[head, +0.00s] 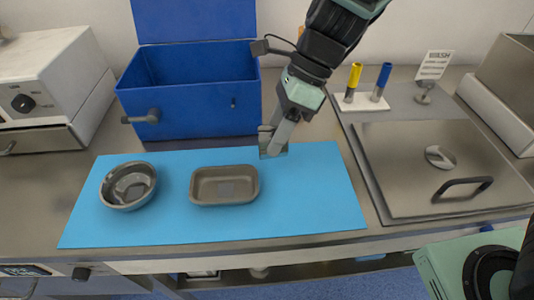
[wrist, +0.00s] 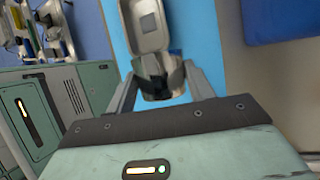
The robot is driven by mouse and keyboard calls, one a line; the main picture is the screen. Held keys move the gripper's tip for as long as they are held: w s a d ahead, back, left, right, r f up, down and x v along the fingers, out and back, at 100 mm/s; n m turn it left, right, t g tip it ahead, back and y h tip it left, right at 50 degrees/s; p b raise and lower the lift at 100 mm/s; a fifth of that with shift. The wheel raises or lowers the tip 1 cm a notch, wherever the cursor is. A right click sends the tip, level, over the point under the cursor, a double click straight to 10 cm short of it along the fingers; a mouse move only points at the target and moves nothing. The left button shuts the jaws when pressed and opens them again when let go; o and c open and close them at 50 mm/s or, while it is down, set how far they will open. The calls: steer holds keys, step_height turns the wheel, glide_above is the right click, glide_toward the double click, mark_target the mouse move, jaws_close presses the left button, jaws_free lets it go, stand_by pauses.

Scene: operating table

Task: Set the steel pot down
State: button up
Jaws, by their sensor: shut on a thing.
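My gripper (head: 270,146) is low over the back edge of the blue mat (head: 310,205), right of centre. It is shut on the small grey steel pot (wrist: 157,88), which shows between the two fingers in the wrist view. In the head view the fingers hide most of the pot, and I cannot tell whether its base touches the mat.
A grey rectangular tray (head: 225,186) and a round metal bowl (head: 128,185) sit on the mat, left of my gripper. An open blue box (head: 190,95) stands behind. A lidded steel basin (head: 430,170) is at the right. The mat's right part is clear.

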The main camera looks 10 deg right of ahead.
steer(key=shift+f+b, duration=0.35)
steer(key=shift+f, duration=2.6)
steer(key=shift+f, duration=0.1)
steer(key=o, duration=1)
steer(key=shift+o, duration=0.2)
